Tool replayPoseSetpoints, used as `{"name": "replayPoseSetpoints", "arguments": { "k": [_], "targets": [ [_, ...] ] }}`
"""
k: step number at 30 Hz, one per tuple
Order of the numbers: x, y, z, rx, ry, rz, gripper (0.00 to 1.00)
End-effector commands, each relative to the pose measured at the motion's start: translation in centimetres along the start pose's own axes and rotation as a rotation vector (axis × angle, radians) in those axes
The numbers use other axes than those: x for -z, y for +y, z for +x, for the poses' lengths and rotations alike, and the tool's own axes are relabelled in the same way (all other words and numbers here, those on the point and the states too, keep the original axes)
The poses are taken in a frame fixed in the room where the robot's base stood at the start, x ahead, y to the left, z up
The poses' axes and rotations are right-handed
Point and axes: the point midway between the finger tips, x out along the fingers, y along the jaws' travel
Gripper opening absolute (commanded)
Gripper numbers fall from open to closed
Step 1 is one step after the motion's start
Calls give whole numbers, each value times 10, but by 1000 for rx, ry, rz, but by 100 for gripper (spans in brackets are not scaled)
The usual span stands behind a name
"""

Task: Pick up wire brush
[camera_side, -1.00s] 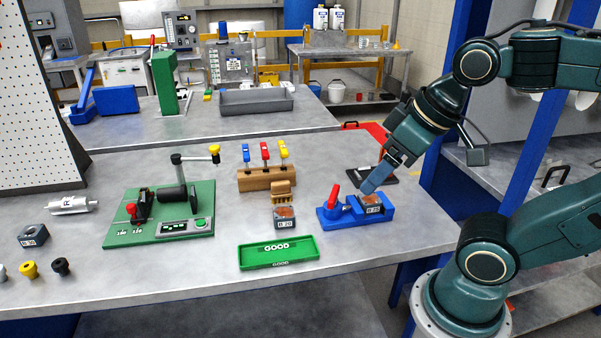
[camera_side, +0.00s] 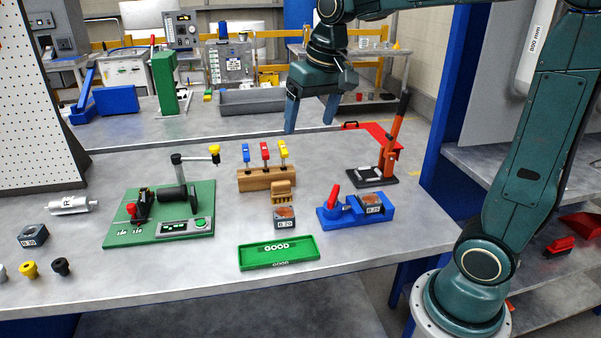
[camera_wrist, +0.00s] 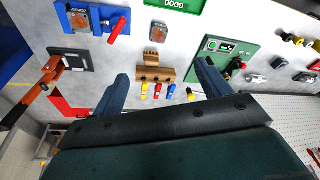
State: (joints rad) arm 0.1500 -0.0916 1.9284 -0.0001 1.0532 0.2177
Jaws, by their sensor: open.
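A small tan, ridged block, which looks like the wire brush (camera_side: 282,191), lies on the table just in front of the wooden tool rack (camera_side: 251,181). In the wrist view, the brush (camera_wrist: 152,57) sits against the rack (camera_wrist: 154,74), between and beyond my fingers; its bristles are not clear. My gripper (camera_side: 311,115) is open and empty, pointing down, high above the table and behind the rack in the side view. Its two fingers (camera_wrist: 164,84) stand wide apart in the wrist view.
A rusty-topped block (camera_side: 285,217) and the green GOOD tray (camera_side: 278,253) stand in front. A blue vise (camera_side: 338,216) holds another block (camera_side: 370,203). An orange lever (camera_side: 391,146) rises at right, and a green fixture board (camera_side: 120,228) lies left. Upright tool handles (camera_side: 265,152) stick up from the rack.

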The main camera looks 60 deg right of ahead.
Motion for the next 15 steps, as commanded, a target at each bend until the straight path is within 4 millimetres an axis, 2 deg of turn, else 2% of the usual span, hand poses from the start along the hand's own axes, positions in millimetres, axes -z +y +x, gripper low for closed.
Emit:
{"name": "replayPoseSetpoints", "arguments": {
  "k": [3,8,15],
  "targets": [
    [26,3,14,-13,-33,51,76],
    [58,9,35,-30,-74,118,76],
    [100,21,74,-56,-135,218,76]
  ]
}}
